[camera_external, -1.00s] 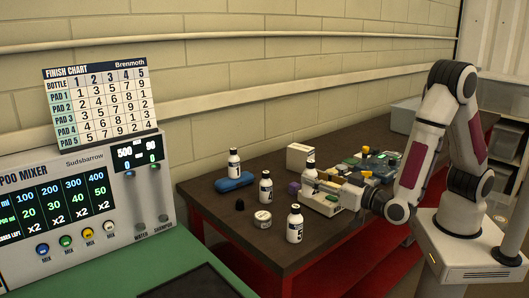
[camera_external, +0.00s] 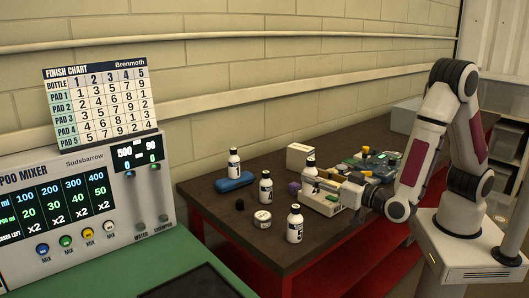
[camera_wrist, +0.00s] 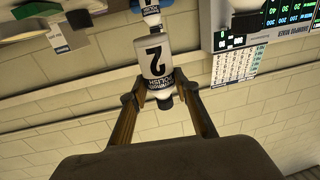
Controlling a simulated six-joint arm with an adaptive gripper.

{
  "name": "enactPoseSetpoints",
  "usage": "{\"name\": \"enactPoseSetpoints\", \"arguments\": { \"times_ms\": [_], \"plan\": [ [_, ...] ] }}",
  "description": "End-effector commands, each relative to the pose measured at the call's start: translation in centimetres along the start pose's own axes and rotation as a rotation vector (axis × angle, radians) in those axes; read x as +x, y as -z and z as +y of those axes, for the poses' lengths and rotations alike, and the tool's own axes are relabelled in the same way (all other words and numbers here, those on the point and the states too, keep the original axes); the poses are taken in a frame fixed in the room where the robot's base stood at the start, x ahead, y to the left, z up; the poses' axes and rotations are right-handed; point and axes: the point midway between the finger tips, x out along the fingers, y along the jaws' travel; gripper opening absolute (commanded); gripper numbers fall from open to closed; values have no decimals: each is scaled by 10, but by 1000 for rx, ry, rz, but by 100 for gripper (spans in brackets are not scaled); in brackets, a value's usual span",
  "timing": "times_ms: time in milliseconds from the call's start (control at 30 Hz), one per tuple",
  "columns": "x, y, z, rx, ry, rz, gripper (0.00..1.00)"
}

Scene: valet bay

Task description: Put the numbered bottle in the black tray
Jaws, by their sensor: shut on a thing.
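My gripper (camera_wrist: 154,100) is shut on a white bottle marked 2 (camera_wrist: 153,62), seen upside down in the wrist view with its dark cap pointing down the picture. The fingers sit on either side of the bottle near its neck. In the external view my gripper (camera_external: 318,183) reaches left to a white bottle with a dark cap (camera_external: 310,167), apparently the same one; its number is not readable there. A flat black tray-like piece (camera_external: 180,283) lies on the green surface at the bottom, partly cut off by the picture edge.
Other white bottles stand on the dark table: one (camera_external: 234,163) by a blue case (camera_external: 234,182), one (camera_external: 266,187), and one marked 5 (camera_external: 294,223) near the front edge. A round tin (camera_external: 262,219) and a cluttered case lie nearby. The mixer (camera_external: 85,205) and finish chart (camera_external: 97,103) stand left.

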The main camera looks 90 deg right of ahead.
Motion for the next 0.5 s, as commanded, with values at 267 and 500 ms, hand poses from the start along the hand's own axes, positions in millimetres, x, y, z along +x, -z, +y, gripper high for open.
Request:
{"name": "enactPoseSetpoints", "arguments": {
  "times_ms": [267, 500],
  "plan": [
    [0, 17, 0, 4, 0, 1, 5],
    [0, 35, 0, 4, -1, 1, 5]
  ]
}}
